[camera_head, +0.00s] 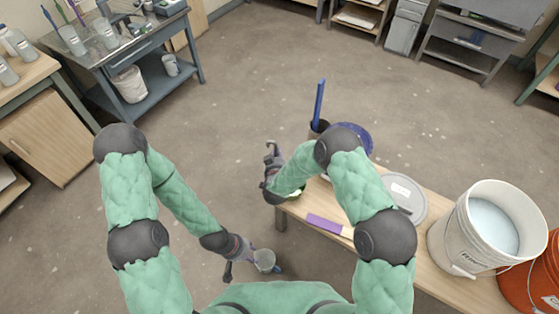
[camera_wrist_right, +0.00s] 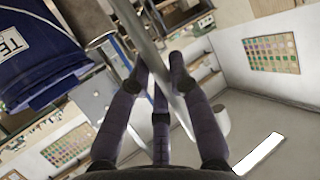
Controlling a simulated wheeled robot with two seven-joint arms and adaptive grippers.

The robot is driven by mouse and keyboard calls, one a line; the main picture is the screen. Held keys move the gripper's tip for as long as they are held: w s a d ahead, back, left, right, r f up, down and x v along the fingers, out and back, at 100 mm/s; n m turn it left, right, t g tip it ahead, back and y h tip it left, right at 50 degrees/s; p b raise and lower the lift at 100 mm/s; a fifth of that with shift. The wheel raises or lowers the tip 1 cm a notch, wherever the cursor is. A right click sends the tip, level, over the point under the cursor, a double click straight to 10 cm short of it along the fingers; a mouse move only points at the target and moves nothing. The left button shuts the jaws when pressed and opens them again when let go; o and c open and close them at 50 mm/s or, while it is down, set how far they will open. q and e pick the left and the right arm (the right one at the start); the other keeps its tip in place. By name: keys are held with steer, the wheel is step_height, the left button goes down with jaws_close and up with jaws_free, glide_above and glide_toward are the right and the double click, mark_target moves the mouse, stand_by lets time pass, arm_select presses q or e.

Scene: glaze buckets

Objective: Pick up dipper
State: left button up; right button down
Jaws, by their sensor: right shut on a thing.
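My right gripper (camera_head: 271,176) is over the left end of the wooden table. In the right wrist view its fingers (camera_wrist_right: 160,80) are closed around a long grey metal rod, which looks like the dipper's handle (camera_wrist_right: 148,45). A hooked tip of the dipper (camera_head: 270,147) shows above the gripper in the head view. The dipper's bowl is not clearly visible. My left gripper (camera_head: 250,262) is low, beside the table and over the floor.
The table (camera_head: 425,247) bears a purple-handled brush (camera_head: 325,224), a grey lid (camera_head: 405,195), a white bucket (camera_head: 465,235) and a dark blue item (camera_head: 354,137), partly behind my right arm. An orange bucket (camera_head: 535,280) is at far right. Open floor (camera_head: 240,100) lies beyond.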

steer(key=s+d+r+p, duration=0.2)
steer(key=s+r+p, duration=0.3)
steer(key=s+r, duration=0.7)
steer(key=shift+s+d+r+p, duration=0.15)
steer(key=shift+s+d+p, duration=0.15)
steer(key=shift+s, duration=0.55)
steer(key=c, duration=1.9)
jaws_free()
jaws_close()
